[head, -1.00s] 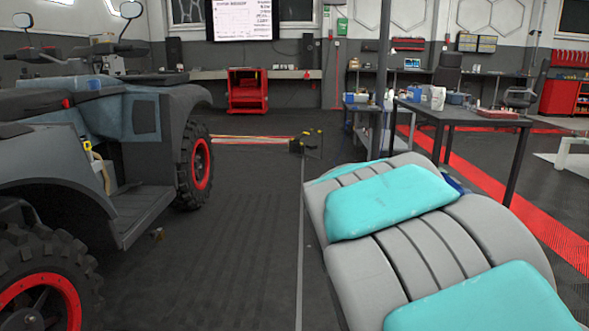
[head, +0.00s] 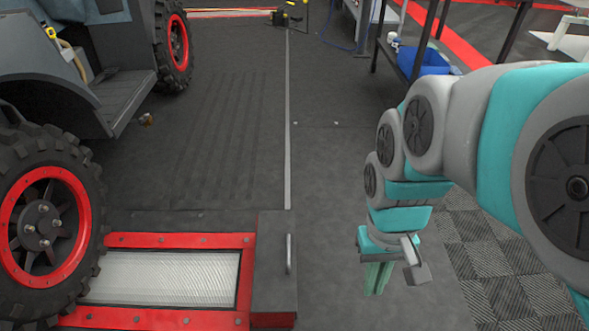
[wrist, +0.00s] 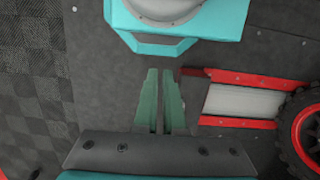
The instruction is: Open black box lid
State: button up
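The black box (head: 273,262) is a low, dark box on the floor at the right end of a red-framed roller plate in the head view. Its lid looks shut, with a grey bar handle (head: 289,254) upright along its right side. My gripper (head: 377,280) points down to the right of the box, apart from it. In the wrist view its two green fingers (wrist: 160,85) stand close together with a narrow gap and nothing between them. In the wrist view the box is mostly hidden behind the fingers and arm.
The red-framed roller plate (head: 165,277) lies left of the box. A vehicle wheel (head: 42,222) with a red rim stands beside it. The grey floor between box and gripper is clear. A table with a blue bin (head: 425,60) stands at the back.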

jog(key=w+a+f+g+y+b, duration=0.1)
jog(key=w+a+f, duration=0.1)
jog(key=w, duration=0.1)
jog(key=w+a+f+m+g+y+b, duration=0.1)
jog(key=w+a+f+g+y, duration=0.1)
jog(key=w+a, duration=0.1)
jog(key=w+a+f+m+g+y+b, duration=0.1)
jog(key=w+a+f+y, duration=0.1)
jog(key=a, duration=0.1)
jog(key=shift+w+a+f+g+b, duration=0.15)
jog(key=shift+w+f+g+b, duration=0.05)
jog(key=shift+w+g+b, duration=0.2)
grip_shut()
jog(key=w+f+m+y+b, duration=0.6)
jog(key=w+f+m+y, duration=0.45)
jog(key=w+f, duration=0.75)
jog(key=d+f+m+t+y+b, duration=0.1)
jog(key=d+f+m+t+y, duration=0.2)
jog(key=f, duration=0.6)
jog(key=d+f+m+t+y+b, duration=0.1)
jog(key=d+f+m+t+y, duration=0.15)
jog(key=d+f+t, duration=0.4)
jog(key=w+a+g+h+b, duration=0.1)
jog(key=a+g, duration=0.1)
jog(key=a, duration=0.9)
jog(key=shift+a+r+m, duration=0.2)
jog(key=shift+a+m, duration=0.1)
jog(key=shift+r, duration=0.1)
